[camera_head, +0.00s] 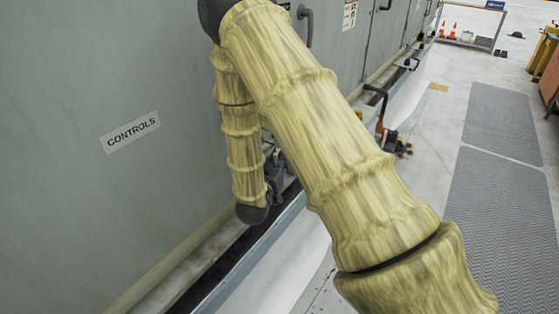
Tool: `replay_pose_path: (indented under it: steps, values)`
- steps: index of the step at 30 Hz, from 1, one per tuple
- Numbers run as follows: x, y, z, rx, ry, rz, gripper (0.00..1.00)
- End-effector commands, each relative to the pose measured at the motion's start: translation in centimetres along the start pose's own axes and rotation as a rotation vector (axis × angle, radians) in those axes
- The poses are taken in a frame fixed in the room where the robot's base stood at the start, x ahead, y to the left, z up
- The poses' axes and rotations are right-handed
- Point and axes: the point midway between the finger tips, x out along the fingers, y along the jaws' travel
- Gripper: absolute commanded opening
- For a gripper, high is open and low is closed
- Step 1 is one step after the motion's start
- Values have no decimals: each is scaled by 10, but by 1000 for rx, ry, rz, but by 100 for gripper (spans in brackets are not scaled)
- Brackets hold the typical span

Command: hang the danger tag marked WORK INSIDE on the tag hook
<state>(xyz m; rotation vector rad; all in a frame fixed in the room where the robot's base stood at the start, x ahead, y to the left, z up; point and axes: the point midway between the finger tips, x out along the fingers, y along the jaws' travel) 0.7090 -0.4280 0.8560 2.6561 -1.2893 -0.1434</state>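I cannot make out the danger tag marked WORK INSIDE or the tag hook in the head view. My sleeved arm crosses the middle of the picture and hides part of the grey cabinet wall (70,210). Its forearm hangs down close to the wall and ends in a dark joint. A dark grey piece beside that joint, partly behind my arm, may be my wrist or gripper. Its fingers cannot be made out, nor whether it holds anything.
A CONTROLS label (131,132) is on the wall. A ledge (165,285) runs along its foot. Dark and orange fittings (382,125) stick out beyond my arm. Grey floor mats (500,205) lie at right. Orange cones (453,33) and a low rack stand far back.

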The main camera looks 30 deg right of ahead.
Motion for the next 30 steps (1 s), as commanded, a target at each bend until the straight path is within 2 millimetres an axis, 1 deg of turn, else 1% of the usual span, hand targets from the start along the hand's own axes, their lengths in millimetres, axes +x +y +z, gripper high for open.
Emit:
replay_pose_path:
  steps: [1, 2, 3, 11, 14, 17, 27, 30]
  values:
    - [0, 0, 0, 0, 0, 0, 32]
    - [0, 0, 0, 0, 0, 0, 37]
    - [0, 0, 0, 0, 0, 0, 39]
    - [0, 0, 0, 0, 0, 0, 39]
    - [-3, 0, 0, 0, 0, 0, 39]
    - [-11, -1, 0, 0, 0, -1, 39]
    - [-55, 0, 0, -2, 0, -1, 39]
    - [-66, -1, 0, 0, -1, -2, 39]
